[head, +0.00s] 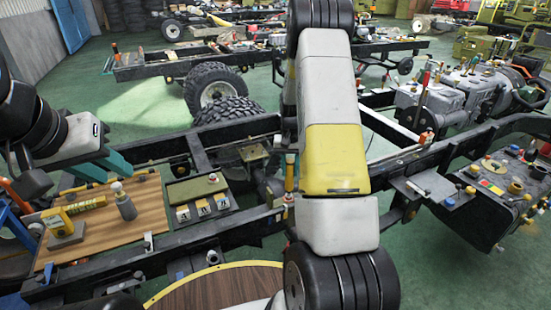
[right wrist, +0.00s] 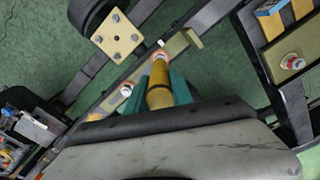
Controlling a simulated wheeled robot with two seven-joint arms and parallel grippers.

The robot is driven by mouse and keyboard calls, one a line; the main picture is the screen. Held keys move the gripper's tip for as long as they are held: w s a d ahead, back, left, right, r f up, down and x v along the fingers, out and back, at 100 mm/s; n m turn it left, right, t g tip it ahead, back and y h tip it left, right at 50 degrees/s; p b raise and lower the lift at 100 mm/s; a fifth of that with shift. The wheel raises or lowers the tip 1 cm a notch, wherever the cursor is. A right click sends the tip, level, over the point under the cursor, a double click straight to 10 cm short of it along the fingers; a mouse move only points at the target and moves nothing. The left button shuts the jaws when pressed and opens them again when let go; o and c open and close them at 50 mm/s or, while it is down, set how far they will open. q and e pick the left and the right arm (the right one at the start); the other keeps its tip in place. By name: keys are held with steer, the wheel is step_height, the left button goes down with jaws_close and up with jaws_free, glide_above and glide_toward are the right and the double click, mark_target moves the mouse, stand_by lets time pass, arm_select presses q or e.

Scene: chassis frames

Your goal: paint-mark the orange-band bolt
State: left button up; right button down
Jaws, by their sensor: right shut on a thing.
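My right gripper (right wrist: 161,84) has teal fingers shut on a yellow paint marker (right wrist: 158,92) with a dark band. The marker also shows upright in the head view (head: 290,172), beside my arm, which hides the right gripper there. An orange-and-white bolt head (right wrist: 159,56) shows at the marker's far end in the right wrist view, on the chassis frame. I cannot tell whether the tip touches it. A second pale, red-marked bolt head (right wrist: 126,90) sits to its left. My left gripper (head: 102,168) is open and empty above the wooden board.
The wooden board (head: 150,205) carries a yellow-topped block (head: 62,225) and a grey bottle (head: 124,203). A green tray with several small labelled blocks (head: 202,207) stands beside it. Dark frame rails (head: 180,245) cross the workspace. An engine (head: 440,98) stands at the right.

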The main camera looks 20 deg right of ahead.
mark_target(291, 160)
steer(key=shift+r, duration=0.15)
stand_by(0.4)
steer(key=shift+r, duration=0.85)
steer(key=shift+r, duration=2.5)
steer(key=shift+d, duration=0.1)
